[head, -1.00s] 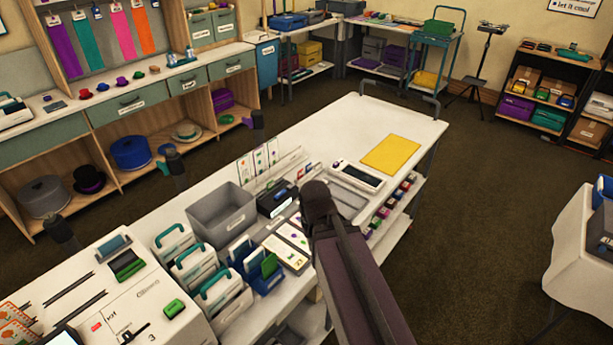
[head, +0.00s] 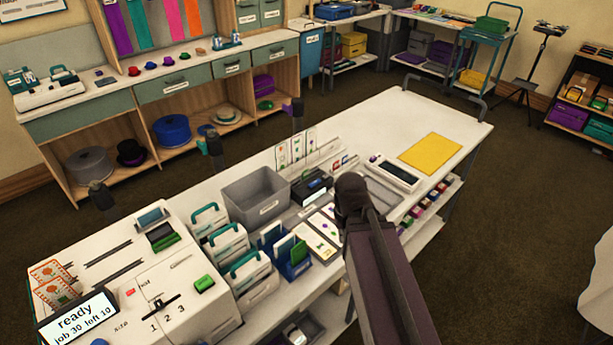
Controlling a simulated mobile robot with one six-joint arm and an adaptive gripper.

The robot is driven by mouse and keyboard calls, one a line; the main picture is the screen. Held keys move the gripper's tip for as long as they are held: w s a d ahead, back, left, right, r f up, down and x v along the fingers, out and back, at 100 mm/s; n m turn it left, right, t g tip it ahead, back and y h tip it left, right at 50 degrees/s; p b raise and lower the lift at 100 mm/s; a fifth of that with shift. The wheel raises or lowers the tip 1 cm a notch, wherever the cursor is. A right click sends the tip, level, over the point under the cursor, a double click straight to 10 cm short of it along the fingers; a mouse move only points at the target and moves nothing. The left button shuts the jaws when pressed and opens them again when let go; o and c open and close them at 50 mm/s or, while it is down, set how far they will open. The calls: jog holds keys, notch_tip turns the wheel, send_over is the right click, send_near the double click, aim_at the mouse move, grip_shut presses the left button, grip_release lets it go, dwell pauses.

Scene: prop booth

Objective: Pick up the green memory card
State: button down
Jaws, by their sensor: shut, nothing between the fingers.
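Several small green things show, and I cannot tell for sure which is the memory card. A flat green piece (head: 166,242) sits in a dark slot on the machine's far part. A green upright card (head: 299,252) stands in a blue holder (head: 283,262) on the bench. My dark arm reaches up from the bottom over the bench's near edge, apart from these, to their right. Its fingers do not show.
White-and-teal handled cases (head: 228,243) stand beside the machine. A grey bin (head: 250,215) is behind them. A yellow sheet (head: 430,152) lies at the bench's far end, with bare white top around it. The machine's screen (head: 77,318) reads "ready". Dark floor (head: 510,230) is open at right.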

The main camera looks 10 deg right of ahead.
aim_at(306, 176)
jog(key=c, duration=1)
grip_release()
jog(key=o, duration=0.3)
jog(key=shift+w+r, duration=0.2)
jog(key=shift+w, duration=0.1)
jog(key=o, duration=0.5)
jog(key=w, duration=0.1)
jog(key=r+p, duration=0.1)
jog(key=w, duration=0.1)
jog(key=shift+w+a+r+n+p, duration=0.15)
jog(key=shift+w+a+n+p, duration=0.1)
jog(key=shift+w+n+p, duration=0.1)
jog(key=w+a+r+n+p, duration=0.2)
jog(key=w+r+p, duration=0.1)
jog(key=w, duration=0.5)
jog(key=w+a+r+n+p, duration=0.2)
jog(key=w+r+p, duration=0.2)
jog(key=w, duration=0.5)
jog(key=w+a+r+n+p, duration=0.2)
jog(key=w+a+r+p, duration=0.1)
jog(key=w, duration=0.6)
jog(key=shift+w+r+p, duration=0.25)
jog(key=shift+r+p, duration=0.3)
jog(key=shift+r, duration=0.05)
jog(key=shift+f+n, duration=0.1)
jog(key=shift+n, duration=0.15)
